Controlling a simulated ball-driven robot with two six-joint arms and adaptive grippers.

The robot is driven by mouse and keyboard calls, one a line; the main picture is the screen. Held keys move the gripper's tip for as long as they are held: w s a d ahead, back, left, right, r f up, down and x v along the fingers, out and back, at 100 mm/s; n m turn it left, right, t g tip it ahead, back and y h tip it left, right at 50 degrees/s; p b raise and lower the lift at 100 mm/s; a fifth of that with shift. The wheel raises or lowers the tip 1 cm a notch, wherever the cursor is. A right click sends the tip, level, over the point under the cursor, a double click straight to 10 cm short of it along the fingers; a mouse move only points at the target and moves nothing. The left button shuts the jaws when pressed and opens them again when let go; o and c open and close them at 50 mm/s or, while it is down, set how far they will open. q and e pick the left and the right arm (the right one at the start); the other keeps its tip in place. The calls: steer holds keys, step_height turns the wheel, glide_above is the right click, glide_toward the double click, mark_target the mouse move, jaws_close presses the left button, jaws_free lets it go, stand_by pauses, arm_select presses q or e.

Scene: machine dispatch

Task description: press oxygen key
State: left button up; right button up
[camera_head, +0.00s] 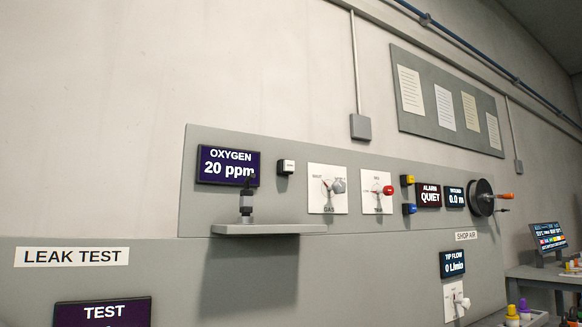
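The oxygen display (228,167) is on the grey wall panel and reads "OXYGEN 20 ppm". A small key with a white face and dark sides (286,167) sits just right of the display; its label is too small to read. Neither of my grippers is in view, and nothing touches the key. A small dark and grey upright device (246,205) stands on a narrow shelf (262,229) below the display and overlaps its lower right edge.
Right of the key are a gas knob plate (328,204), a red-handled valve (388,190), yellow (407,180) and blue (409,208) keys, an alarm display (428,195) reading "QUIET", and a dark reel (482,197). The lower "LEAK TEST" panel (72,256) fills the front left.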

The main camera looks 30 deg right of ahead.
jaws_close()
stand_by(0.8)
